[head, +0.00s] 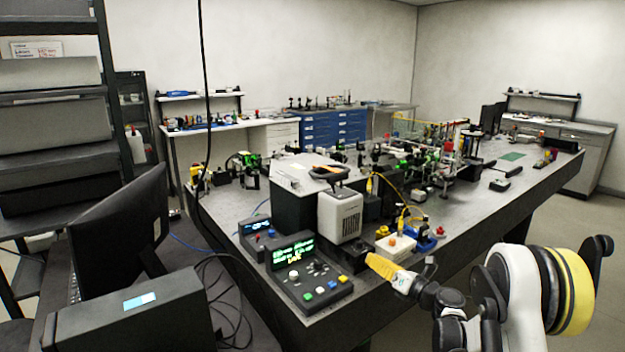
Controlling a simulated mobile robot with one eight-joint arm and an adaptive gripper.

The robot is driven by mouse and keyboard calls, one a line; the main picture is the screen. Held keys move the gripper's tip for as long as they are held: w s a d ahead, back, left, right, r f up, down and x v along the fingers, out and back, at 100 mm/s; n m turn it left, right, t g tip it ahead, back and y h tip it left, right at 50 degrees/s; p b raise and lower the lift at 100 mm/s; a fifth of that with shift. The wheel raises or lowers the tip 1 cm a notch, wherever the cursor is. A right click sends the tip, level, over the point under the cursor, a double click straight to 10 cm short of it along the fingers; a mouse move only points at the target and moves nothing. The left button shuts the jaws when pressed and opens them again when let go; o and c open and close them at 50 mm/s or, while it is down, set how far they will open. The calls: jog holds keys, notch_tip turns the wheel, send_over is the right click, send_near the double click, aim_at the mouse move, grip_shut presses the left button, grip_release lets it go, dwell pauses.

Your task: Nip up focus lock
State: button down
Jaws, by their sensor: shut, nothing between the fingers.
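I cannot single out the focus lock in the head view; the parts on the bench are small. A white box with an orange knob (392,241) sits near the bench's front edge, beside a blue mount (427,240) and a yellow knob (383,231). My gripper (372,260) is at the end of my arm, by the front edge of the bench, just in front of the white box. Its yellow end looks closed, with nothing visible in it. I cannot tell whether it touches anything.
A control box with colored buttons (309,278) and a beige-fronted unit (340,216) stand left of my gripper. Optics crowd the bench (490,210) behind. A monitor (115,235) and a dark case (130,312) are at left. Floor is open at right.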

jog(key=shift+w+f+b, duration=0.1)
jog(key=shift+f+b, duration=0.1)
jog(key=shift+b, duration=0.3)
jog(key=shift+w+d+f+b, duration=0.1)
jog(key=shift+w+d+b, duration=0.1)
jog(key=shift+b, duration=0.15)
jog(key=shift+w+d+f+b, duration=0.1)
jog(key=shift+d+f+b, duration=0.2)
jog(key=shift+b, duration=0.45)
